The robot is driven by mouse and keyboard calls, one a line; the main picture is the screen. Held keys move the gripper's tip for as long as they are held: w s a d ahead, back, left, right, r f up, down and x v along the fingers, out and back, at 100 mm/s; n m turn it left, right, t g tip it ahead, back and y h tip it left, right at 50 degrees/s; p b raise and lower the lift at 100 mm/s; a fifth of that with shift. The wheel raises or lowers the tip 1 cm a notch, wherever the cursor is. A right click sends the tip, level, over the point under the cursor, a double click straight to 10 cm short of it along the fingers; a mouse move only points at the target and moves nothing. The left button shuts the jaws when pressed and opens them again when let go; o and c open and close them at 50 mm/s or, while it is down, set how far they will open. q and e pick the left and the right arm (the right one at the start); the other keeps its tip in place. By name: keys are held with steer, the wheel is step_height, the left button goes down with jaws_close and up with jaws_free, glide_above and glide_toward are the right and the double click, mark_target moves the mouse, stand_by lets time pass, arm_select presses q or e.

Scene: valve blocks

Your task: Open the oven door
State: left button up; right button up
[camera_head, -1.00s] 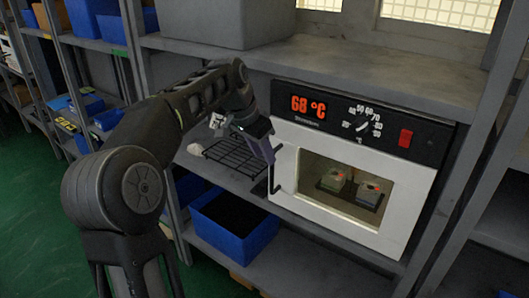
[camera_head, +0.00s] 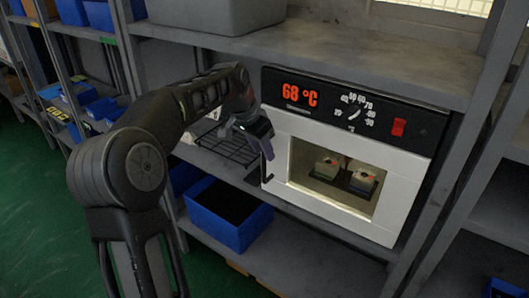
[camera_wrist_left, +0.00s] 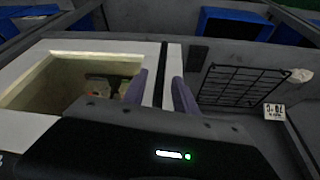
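The white oven (camera_head: 342,165) stands on a grey shelf, its windowed door looking shut in the head view. Its black handle (camera_head: 266,166) is a thin upright bar at the door's left edge. My left gripper (camera_head: 266,146) is at the upper part of this handle. In the left wrist view, its two purple fingers (camera_wrist_left: 160,92) stand apart, one on each side of a dark upright strip that looks like the handle. Whether they touch it I cannot tell. Two small valve blocks (camera_head: 345,173) show through the window. My right gripper is not in view.
A black wire rack (camera_head: 226,148) lies on the shelf left of the oven, close to my gripper. A blue bin (camera_head: 229,213) stands on the lower shelf. A shelf board (camera_head: 330,45) runs above the oven. The green floor (camera_head: 45,205) in front at left is clear.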

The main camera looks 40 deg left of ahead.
arm_select(q)
steer(key=shift+x, duration=1.05)
jaws_close()
stand_by(0.7)
